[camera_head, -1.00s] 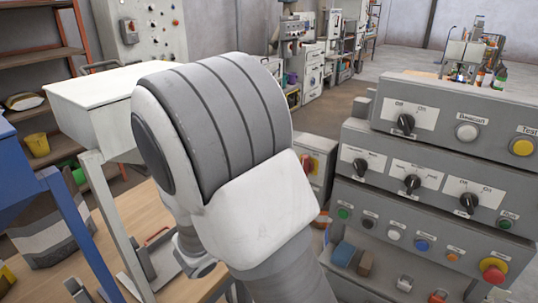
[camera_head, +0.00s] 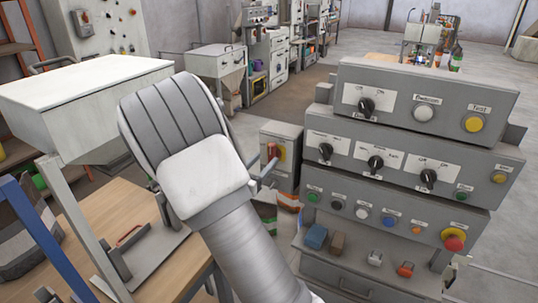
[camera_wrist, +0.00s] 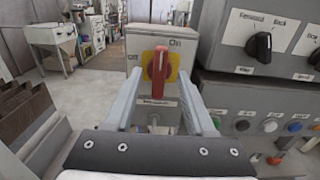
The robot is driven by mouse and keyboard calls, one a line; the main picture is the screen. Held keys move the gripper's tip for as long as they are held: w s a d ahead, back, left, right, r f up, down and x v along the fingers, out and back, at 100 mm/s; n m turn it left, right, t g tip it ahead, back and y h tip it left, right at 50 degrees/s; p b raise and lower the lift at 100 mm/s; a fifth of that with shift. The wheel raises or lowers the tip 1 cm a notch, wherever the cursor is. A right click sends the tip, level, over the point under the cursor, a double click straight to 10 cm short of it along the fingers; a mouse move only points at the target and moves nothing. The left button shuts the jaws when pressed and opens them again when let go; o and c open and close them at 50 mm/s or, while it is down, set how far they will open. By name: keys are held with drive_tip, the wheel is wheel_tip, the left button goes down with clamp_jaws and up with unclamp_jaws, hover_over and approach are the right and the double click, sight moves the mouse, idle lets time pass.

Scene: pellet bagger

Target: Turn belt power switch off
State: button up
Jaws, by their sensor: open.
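A red rotary handle on a yellow plate (camera_wrist: 158,68) sits on the front of a grey box, below an "On" label at the upper right. The handle stands upright, and the small label under it is too blurred to read. The switch also shows in the head view (camera_head: 273,153), small and partly behind my gripper. My gripper (camera_wrist: 160,105) is open and empty, with one finger on each side of the handle in the wrist view. I cannot tell whether the fingers reach it.
A grey control panel (camera_head: 420,138) with black knobs and coloured buttons stands just right of the switch box (camera_head: 283,182). A wooden table (camera_head: 105,215) and a white-topped hopper (camera_head: 85,80) are at the left. Open floor lies behind.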

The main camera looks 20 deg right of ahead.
sight(270, 154)
drive_tip(key=shift+x, duration=1.8)
clamp_jaws()
